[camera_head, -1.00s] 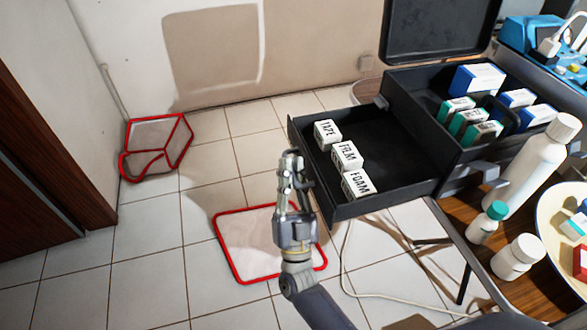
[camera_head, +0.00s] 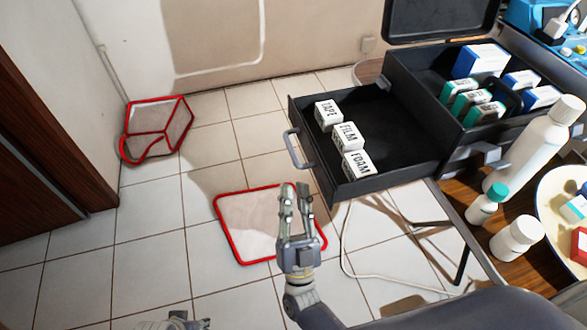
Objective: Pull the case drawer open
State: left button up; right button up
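The case drawer (camera_head: 390,184) is black and stands pulled out to the left from the black case (camera_head: 425,86). Its grey handle (camera_head: 293,150) is on the drawer's left front face. White boxes marked TAPE (camera_head: 328,114), FILM (camera_head: 347,135) and FOAM (camera_head: 356,165) stand inside along the front. My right gripper (camera_head: 296,192) is below the handle and apart from it. Its two fingers point up the picture with a narrow gap between them and nothing held. A small part of what may be my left gripper (camera_head: 178,322) shows at the bottom edge; its fingers are not clear.
The case's upper compartment holds several blue, green and white boxes (camera_head: 480,61). White bottles (camera_head: 518,238) and a round tray (camera_head: 547,200) crowd the table at right.

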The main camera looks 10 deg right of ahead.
jog(key=shift+v, duration=1.4)
